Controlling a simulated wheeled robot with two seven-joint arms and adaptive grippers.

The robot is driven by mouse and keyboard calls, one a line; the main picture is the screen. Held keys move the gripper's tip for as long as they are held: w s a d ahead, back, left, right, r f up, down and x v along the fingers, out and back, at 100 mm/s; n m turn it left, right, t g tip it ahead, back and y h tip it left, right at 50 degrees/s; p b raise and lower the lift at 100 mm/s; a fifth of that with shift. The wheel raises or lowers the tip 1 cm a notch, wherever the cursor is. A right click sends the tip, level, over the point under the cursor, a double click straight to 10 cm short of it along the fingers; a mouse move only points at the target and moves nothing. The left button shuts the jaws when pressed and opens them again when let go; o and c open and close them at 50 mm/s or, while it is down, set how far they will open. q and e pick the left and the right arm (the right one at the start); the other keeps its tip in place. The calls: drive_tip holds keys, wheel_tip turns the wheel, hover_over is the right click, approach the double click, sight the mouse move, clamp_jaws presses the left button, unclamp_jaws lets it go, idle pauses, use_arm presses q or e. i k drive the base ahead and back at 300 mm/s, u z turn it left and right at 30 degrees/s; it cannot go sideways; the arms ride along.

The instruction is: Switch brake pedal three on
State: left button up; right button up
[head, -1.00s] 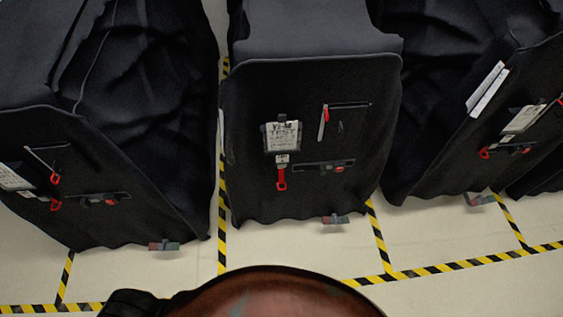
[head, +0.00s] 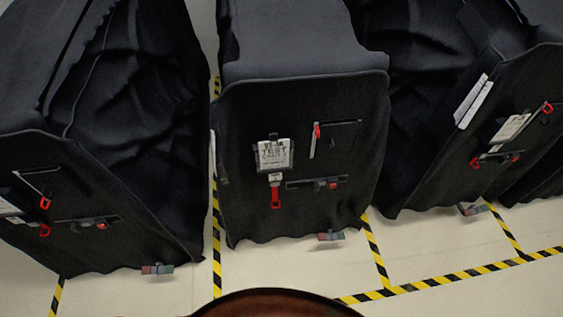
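Small red-and-grey brake pedals stick out low at the front of the covered carts. One pedal (head: 157,269) is at the left cart, one pedal (head: 331,236) at the middle cart and one pedal (head: 473,210) at the right cart. I cannot tell which one is number three, or whether any is on or off. The middle cart (head: 240,205) has a black cover, a white label reading TEST (head: 273,154) and a red tag (head: 276,197). Neither of my grippers is in view.
The left cart (head: 90,225) and right cart (head: 420,180) also have black covers. Part of another cart shows at the far right edge. Yellow-black tape (head: 217,240) marks bays on the pale floor. The floor in front of the carts (head: 440,245) is clear.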

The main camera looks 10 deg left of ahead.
sight(331, 237)
drive_tip(key=z, duration=2.05)
drive_tip(key=k, duration=0.5)
drive_tip(key=u, duration=2.6)
